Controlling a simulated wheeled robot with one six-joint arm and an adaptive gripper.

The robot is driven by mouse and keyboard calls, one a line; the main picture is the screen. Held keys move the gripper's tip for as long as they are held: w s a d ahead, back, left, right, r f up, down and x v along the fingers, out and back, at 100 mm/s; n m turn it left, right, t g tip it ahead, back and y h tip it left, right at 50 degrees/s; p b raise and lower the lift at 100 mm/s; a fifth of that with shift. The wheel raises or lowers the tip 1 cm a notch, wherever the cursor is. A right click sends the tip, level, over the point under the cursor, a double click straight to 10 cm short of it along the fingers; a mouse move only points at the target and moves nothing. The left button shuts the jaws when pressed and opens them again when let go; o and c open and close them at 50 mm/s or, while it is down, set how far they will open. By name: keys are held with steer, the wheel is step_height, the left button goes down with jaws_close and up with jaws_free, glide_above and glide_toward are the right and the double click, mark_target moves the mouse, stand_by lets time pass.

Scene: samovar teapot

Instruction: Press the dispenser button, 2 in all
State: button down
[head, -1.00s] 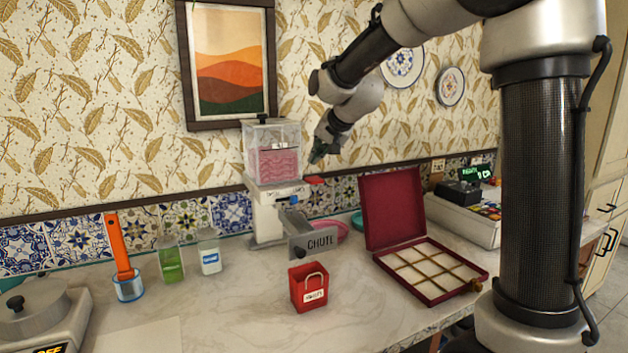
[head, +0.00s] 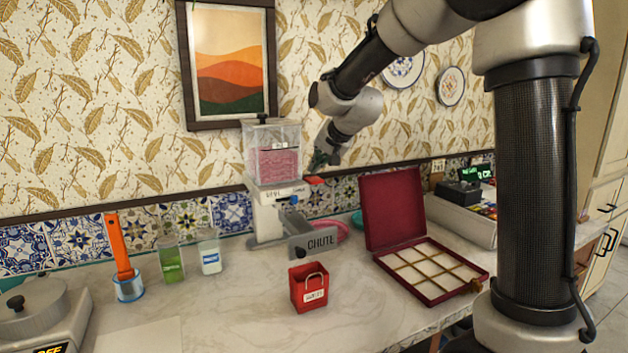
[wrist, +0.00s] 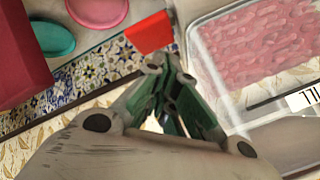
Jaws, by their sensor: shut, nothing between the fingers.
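The dispenser (head: 270,210) stands on the counter against the wall, with a clear hopper (head: 272,152) of pink pieces on top. A red button or paddle (head: 315,181) sticks out at its right side; it also shows in the wrist view (wrist: 150,33). My gripper (head: 318,163) is shut and empty, pointing down just above the red button. In the wrist view the fingertips (wrist: 168,66) lie close to the button's edge; I cannot tell whether they touch it. A grey chute (head: 317,242) marked CHUTE extends at the front.
A red labelled bag (head: 309,288) stands in front of the chute. An open dark red box (head: 393,207) with a divided tray stands to the right. Pink and teal dishes lie behind the chute. Glass jars (head: 171,260) and an orange-handled tool (head: 119,245) stand left.

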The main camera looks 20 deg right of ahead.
mark_target(314, 177)
steer(key=shift+f, duration=0.15)
stand_by(0.7)
steer(key=shift+f, duration=0.3)
steer(key=shift+f, duration=1.3)
stand_by(1.0)
steer(key=shift+r, duration=0.15)
stand_by(0.3)
steer(key=shift+r, duration=1.6)
steer(key=shift+r, duration=0.1)
steer(key=shift+r, duration=2.4)
